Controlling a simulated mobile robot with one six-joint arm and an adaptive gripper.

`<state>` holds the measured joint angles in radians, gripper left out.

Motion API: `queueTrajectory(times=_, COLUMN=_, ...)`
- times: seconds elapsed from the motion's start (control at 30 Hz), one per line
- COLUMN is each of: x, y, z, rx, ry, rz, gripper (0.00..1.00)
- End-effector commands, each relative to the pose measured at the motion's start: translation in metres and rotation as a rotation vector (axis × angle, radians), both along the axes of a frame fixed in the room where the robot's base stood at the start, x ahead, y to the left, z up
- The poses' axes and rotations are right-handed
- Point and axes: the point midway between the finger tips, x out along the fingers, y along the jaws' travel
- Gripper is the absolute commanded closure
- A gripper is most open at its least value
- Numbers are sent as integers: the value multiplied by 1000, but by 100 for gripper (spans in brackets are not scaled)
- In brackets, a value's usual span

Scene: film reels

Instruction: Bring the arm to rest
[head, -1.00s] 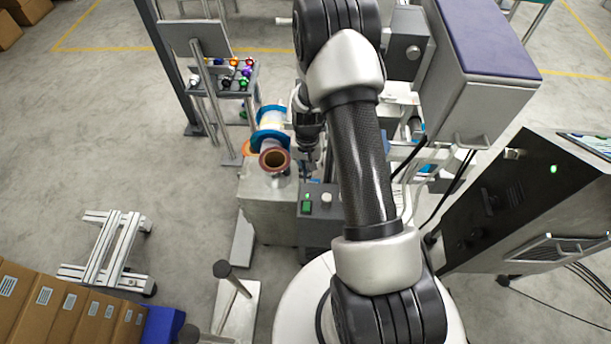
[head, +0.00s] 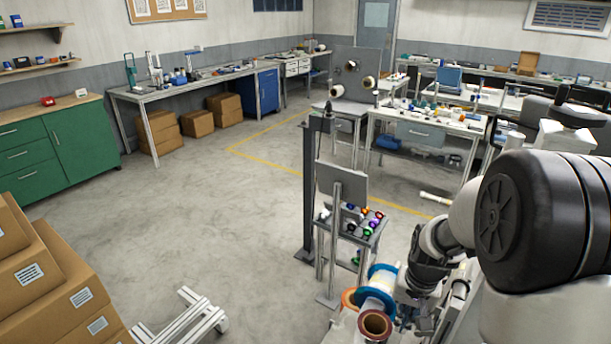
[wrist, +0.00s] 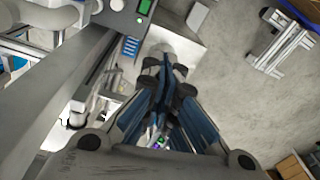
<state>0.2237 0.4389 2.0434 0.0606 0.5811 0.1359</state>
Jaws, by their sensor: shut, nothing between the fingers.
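My gripper (wrist: 168,72) is shut and empty in the wrist view, its blue-grey fingers together above a pale machine top and the grey floor. In the head view my arm (head: 535,215) fills the right edge, black and silver. Its wrist part (head: 435,250) hangs down beside the film reels; the fingertips cannot be made out there. A reel with blue flanges (head: 381,277) and a brown-cored roll (head: 375,324) lie left of the wrist, apart from it as far as I can tell.
A small stand with coloured spools (head: 362,220) and a dark post (head: 308,190) stand beyond the reels. Stacked cartons (head: 50,285) and an aluminium frame (head: 190,315) are at lower left; the frame also shows in the wrist view (wrist: 280,42). Open floor lies in the middle.

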Motion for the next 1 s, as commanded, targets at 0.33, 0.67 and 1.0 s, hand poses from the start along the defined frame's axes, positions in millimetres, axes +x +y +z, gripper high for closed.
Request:
queueTrajectory(times=0.33, x=-80, y=52, z=141, rx=-52, ry=-153, rz=189, gripper=100)
queueTrajectory(times=0.67, x=-180, y=82, z=194, rx=-100, ry=-280, rz=344, gripper=100)
queueTrajectory(times=1.0, x=-214, y=87, z=197, rx=-117, ry=-321, rz=394, gripper=100)
